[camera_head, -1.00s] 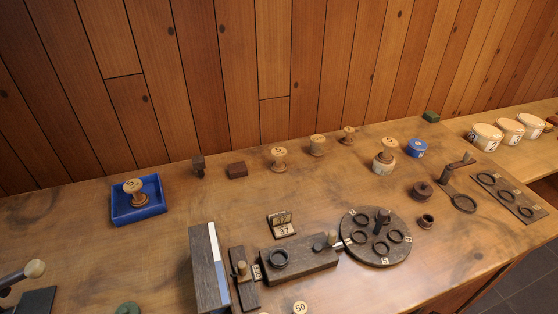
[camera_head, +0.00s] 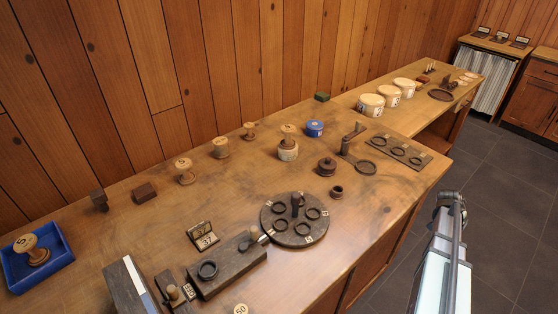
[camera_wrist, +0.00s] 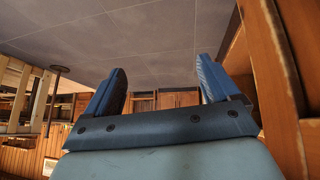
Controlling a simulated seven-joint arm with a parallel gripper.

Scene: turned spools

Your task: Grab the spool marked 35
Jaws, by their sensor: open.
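Several turned wooden spools stand on the table. One spool (camera_head: 38,251) is in a blue tray (camera_head: 62,262) at the left. Three more, a spool (camera_head: 184,172), a wider spool (camera_head: 221,148) and a small spool (camera_head: 249,131), stand in a row along the back. Another spool (camera_head: 288,135) sits on a pale round pot (camera_head: 288,152). Their top marks are too small to read surely, so I cannot tell which is 35. My gripper (camera_wrist: 160,78) is open and empty in the wrist view, its two blue fingers apart, with no spool in that view.
A dark round turntable with rings (camera_head: 288,233), a dark block (camera_head: 228,264) and a number stand (camera_head: 202,236) occupy the front middle. A blue round container (camera_head: 314,129) and a dark ring plate (camera_head: 398,150) are farther right. White tubs (camera_head: 371,105) stand beyond. Dark floor lies right of the table.

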